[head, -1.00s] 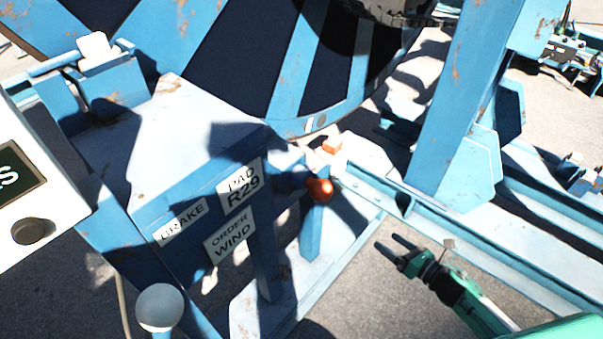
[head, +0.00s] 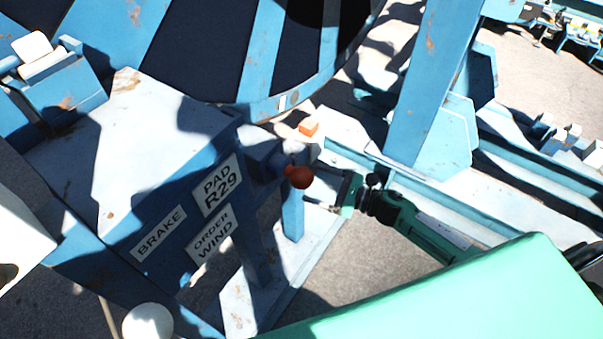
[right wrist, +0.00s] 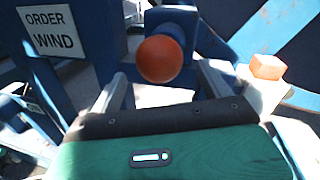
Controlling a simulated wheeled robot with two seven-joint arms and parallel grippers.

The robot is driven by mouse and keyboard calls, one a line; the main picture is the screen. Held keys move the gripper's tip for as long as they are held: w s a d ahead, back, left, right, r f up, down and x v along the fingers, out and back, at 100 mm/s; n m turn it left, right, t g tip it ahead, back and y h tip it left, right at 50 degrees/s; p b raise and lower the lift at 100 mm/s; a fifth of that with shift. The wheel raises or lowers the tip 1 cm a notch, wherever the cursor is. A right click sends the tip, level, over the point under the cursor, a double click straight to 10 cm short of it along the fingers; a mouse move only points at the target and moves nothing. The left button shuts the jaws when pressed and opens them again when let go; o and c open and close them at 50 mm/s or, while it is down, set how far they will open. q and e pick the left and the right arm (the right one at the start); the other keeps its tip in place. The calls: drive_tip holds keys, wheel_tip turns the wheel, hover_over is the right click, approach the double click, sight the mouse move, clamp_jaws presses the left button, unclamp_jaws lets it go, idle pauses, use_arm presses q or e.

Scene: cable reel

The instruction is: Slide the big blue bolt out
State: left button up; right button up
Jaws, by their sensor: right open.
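An orange ball knob (head: 298,176) sits at the end of a dark blue part, likely the big blue bolt (right wrist: 172,20), on the side of the blue stand by the labels. My right gripper (head: 313,186) comes in from the right with its fingers pointing at the knob. In the right wrist view the knob (right wrist: 160,59) lies between the two open fingers (right wrist: 160,84). I cannot tell whether either finger touches it. The knob hides much of the bolt. My left gripper is not in view.
A blue panel (head: 150,262) with BRAKE, PAD R29 and ORDER WIND labels stands left of the knob. A small orange block (head: 308,128) sits just behind it. The large reel (head: 270,106) is beyond. Blue rails (head: 350,157) run to the right. A white ball (head: 148,322) stands low at left.

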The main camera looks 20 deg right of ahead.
sight(302, 179)
drive_tip(key=p+x, duration=0.1)
drive_tip(key=x, duration=0.4)
drive_tip(key=shift+a, duration=0.1)
drive_tip(key=c, duration=1.3)
drive_tip(key=b+v, duration=0.1)
drive_tip(key=v, duration=0.2)
drive_tip(key=s+b+v, duration=0.1)
drive_tip(key=b+v, duration=0.1)
drive_tip(key=v, duration=0.2)
drive_tip(key=a+b+v, duration=0.1)
drive_tip(key=v, duration=0.2)
drive_tip(key=shift+s+f, duration=0.1)
drive_tip(key=shift+s, duration=0.25)
drive_tip(key=shift+c, duration=0.2)
